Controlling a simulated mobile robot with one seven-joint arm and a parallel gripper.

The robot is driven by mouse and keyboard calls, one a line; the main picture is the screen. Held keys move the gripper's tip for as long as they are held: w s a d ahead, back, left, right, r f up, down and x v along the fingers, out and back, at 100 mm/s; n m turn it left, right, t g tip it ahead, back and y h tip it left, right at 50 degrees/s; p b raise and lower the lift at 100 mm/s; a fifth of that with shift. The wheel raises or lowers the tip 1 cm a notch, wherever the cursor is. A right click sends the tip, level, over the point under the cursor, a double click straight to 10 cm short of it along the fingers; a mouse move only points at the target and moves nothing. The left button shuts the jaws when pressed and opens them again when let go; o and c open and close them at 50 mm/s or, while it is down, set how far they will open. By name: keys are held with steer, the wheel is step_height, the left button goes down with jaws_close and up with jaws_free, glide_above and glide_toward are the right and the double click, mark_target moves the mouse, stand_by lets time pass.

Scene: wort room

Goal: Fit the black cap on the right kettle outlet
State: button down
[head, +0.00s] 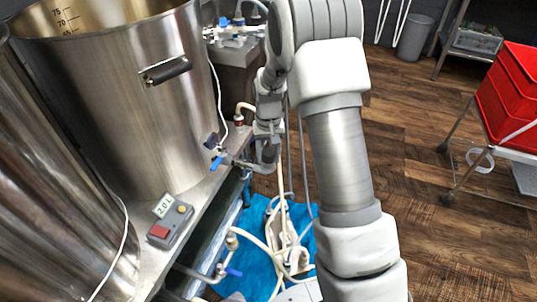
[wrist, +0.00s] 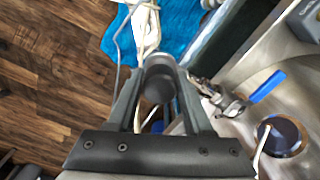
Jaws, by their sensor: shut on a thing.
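The right kettle (head: 135,110) is a tall steel pot with a dark side handle. Its outlet (head: 232,159) is a metal valve with a blue lever, low on its right side. The outlet (wrist: 218,98) also shows in the wrist view, just right of my fingers. My gripper (head: 268,152) is beside the outlet's free end in the head view. In the wrist view my gripper (wrist: 160,92) is shut on a dark rounded piece, seemingly the black cap (wrist: 158,86). I cannot tell whether the cap touches the outlet; it is hidden in the head view.
Another steel kettle (head: 45,190) stands at the left. A grey box with a display (head: 170,220) sits on the steel bench. Hoses and a blue cloth (head: 258,275) lie below. Red crates (head: 508,95) stand on a cart at the right, with open wooden floor before it.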

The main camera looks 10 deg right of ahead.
steer(key=shift+f, duration=0.1)
steer(key=shift+c, duration=1.1)
jaws_free()
step_height(320, 180, up, 18)
steer(key=p, duration=0.5)
steer(key=shift+f, duration=0.25)
steer(key=s+r+n+t, duration=0.1)
steer(key=s+r+t, duration=0.1)
steer(key=s+r, duration=0.65)
steer(key=s+r+t, duration=0.2)
steer(key=s+r, duration=0.4)
steer(key=s, duration=0.5)
steer(key=s+t, duration=0.2)
steer(key=s, duration=0.6)
step_height(320, 180, up, 17)
steer(key=p, duration=1.8)
steer(key=shift+n, duration=0.3)
